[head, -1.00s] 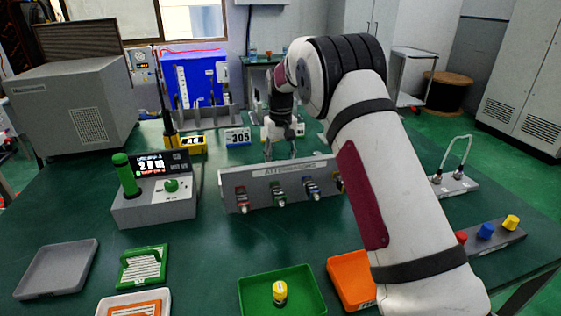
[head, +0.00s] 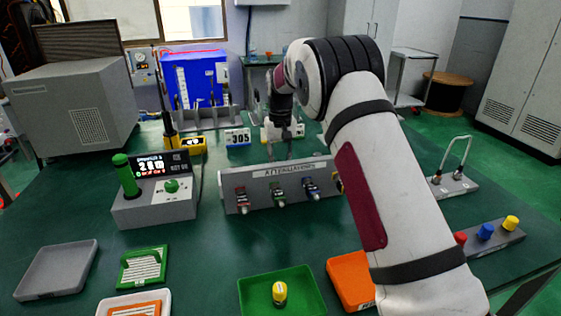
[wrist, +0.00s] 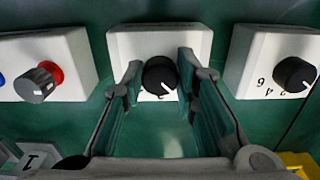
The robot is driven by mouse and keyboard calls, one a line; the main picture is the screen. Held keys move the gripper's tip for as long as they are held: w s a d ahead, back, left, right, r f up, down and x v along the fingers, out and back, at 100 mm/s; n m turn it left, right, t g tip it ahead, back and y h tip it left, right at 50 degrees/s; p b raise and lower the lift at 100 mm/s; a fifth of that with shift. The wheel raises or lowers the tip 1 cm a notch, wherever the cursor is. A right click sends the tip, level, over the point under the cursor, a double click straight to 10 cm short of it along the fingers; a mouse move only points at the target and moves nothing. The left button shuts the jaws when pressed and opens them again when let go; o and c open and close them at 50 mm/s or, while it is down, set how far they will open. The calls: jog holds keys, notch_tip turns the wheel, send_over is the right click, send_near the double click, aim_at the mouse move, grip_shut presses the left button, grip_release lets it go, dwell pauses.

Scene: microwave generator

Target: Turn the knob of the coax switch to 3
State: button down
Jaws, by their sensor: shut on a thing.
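The coax switch looks to be the white box (wrist: 195,38) in the middle of the wrist view. Its round black knob (wrist: 160,76) has a white pointer line toward the lower right. My gripper (wrist: 159,82) has one teal-padded finger on each side of this knob and is shut on it. The scale around the knob is mostly hidden, so I cannot read its setting. In the head view my gripper (head: 281,150) points down behind the grey connector panel (head: 250,192), and the knob is hidden there.
In the wrist view, a box with grey and red knobs (wrist: 37,84) stands left and a numbered black-knob box (wrist: 295,74) right. The connector panel stands close in front of my gripper. A meter (head: 155,195) and trays (head: 318,288) occupy the table's front.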

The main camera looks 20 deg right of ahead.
jog(key=m, duration=0.5)
jog(key=shift+a, duration=0.1)
jog(key=m, duration=0.4)
jog(key=shift+w+m, duration=0.1)
jog(key=shift+m, duration=0.3)
jog(key=m, duration=0.4)
jog(key=shift+w, duration=0.1)
jog(key=shift+m+p, duration=0.3)
jog(key=shift+m, duration=2.2)
jog(key=c, duration=1.3)
grip_release()
jog(key=shift+r, duration=0.15)
